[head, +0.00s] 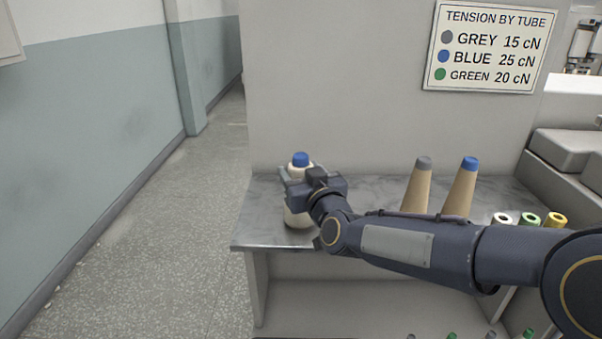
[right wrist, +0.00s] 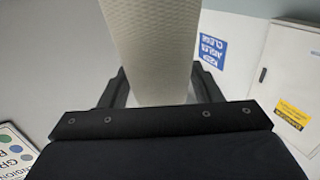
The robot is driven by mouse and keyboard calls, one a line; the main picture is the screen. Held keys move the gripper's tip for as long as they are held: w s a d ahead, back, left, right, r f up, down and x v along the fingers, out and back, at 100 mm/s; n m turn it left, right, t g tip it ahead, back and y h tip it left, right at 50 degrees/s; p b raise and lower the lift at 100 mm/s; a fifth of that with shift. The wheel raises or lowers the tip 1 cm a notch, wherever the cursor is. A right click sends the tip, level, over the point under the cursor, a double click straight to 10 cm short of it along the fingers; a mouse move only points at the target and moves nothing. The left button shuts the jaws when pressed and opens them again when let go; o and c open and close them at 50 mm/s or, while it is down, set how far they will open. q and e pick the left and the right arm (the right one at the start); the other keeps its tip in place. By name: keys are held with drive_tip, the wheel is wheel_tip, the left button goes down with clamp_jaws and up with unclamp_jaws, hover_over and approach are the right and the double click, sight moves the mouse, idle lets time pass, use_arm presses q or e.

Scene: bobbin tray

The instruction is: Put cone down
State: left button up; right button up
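A cream yarn cone with a blue tip (head: 300,160) stands upright at the left end of the grey marbled tabletop (head: 262,205) in the head view. My right gripper (head: 296,180) reaches it from the right and covers its middle. In the right wrist view the cone (right wrist: 158,45) fills the space between the two fingers of the right gripper (right wrist: 160,88), which sit against its sides. The cone's base is at the tabletop or just above it; I cannot tell if it touches. My left gripper is not in view.
Two bare tan cones, one grey-tipped (head: 418,185) and one blue-tipped (head: 463,185), stand behind my right forearm. White, green and yellow spools (head: 529,219) are at the right. A tension sign (head: 490,46) hangs on the panel behind. The tabletop's left and front edges are near the cream cone.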

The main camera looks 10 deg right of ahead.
drive_tip(key=shift+o, duration=1.1)
drive_tip(key=shift+r, duration=0.2)
drive_tip(key=s+d+p, duration=0.2)
drive_tip(key=s, duration=1)
drive_tip(key=s+d+f+m+g, duration=0.2)
drive_tip(key=s+f+g, duration=0.4)
drive_tip(key=s, duration=0.5)
drive_tip(key=s+d+f+m+g, duration=0.2)
drive_tip(key=s+d+f+g, duration=0.3)
drive_tip(key=s+f, duration=0.5)
drive_tip(key=shift+s+d+g, duration=0.2)
drive_tip(key=shift+s+g, duration=0.3)
drive_tip(key=shift+s, duration=0.75)
drive_tip(key=shift+r, duration=0.15)
